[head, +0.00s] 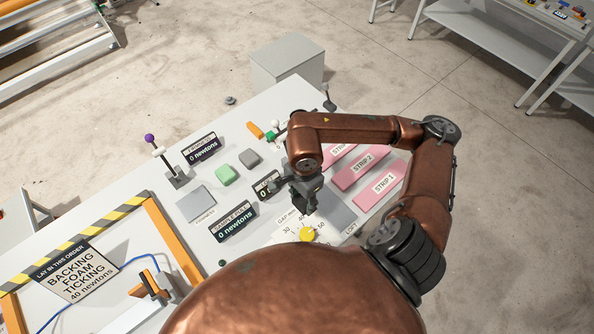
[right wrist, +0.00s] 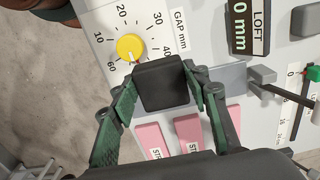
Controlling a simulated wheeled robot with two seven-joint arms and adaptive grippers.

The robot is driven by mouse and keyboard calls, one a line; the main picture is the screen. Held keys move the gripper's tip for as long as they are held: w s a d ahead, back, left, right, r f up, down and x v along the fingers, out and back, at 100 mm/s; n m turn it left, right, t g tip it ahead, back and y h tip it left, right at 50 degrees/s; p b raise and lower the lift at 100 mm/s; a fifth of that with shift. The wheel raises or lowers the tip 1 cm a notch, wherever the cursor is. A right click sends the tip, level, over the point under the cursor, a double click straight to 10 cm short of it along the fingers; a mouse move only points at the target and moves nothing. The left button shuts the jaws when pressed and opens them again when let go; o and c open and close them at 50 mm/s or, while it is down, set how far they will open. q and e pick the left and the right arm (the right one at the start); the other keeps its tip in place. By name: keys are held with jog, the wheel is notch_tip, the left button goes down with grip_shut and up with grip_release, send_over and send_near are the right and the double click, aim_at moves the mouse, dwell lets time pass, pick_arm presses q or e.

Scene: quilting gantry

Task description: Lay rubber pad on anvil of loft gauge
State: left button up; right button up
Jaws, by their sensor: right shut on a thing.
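My right gripper (right wrist: 162,90) is shut on a dark, square-faced block, which I take to be the rubber pad (right wrist: 162,83). In the right wrist view the block sits between the two green-lined fingers, above the white bench. In the head view my right gripper (head: 306,200) is over the bench near the gap dial, and the block is hard to make out. A flat grey plate (right wrist: 226,77), apparently the loft gauge's anvil, lies just right of the block in the wrist view. A small grey foot (right wrist: 262,75) is at its right end. My left gripper is not in view.
A yellow gap dial (right wrist: 130,47) and a loft display reading 0 mm (right wrist: 250,22) stand close by. Pink strips (head: 362,170), a green block (head: 226,174) and a grey block (head: 249,158) lie on the bench. A striped frame (head: 100,232) is at left.

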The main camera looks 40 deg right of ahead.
jog(key=shift+w+d, duration=0.2)
jog(key=shift+w, duration=0.05)
jog(key=w+d+f+p, duration=0.1)
jog(key=w+d+f, duration=0.3)
jog(key=w+d+f+p, duration=0.1)
jog(key=w+d+f, duration=0.3)
jog(key=d, duration=0.1)
jog(key=shift+w+f+p, duration=0.15)
jog(key=shift+f+p, duration=0.2)
jog(key=shift+f, duration=0.05)
jog(key=shift+w+d+f, duration=0.15)
jog(key=shift+w+f, duration=0.05)
jog(key=shift+w+d+f, duration=0.1)
jog(key=shift+w+f, duration=0.05)
jog(key=shift+f, duration=0.1)
notch_tip(320, 180, down, 3)
jog(key=shift+r+p, duration=0.1)
jog(key=shift+p, duration=0.5)
jog(key=shift+d+f, duration=0.1)
jog(key=shift+f, duration=0.2)
jog(key=o, duration=0.7)
jog(key=shift+b, duration=0.3)
jog(key=o, duration=0.5)
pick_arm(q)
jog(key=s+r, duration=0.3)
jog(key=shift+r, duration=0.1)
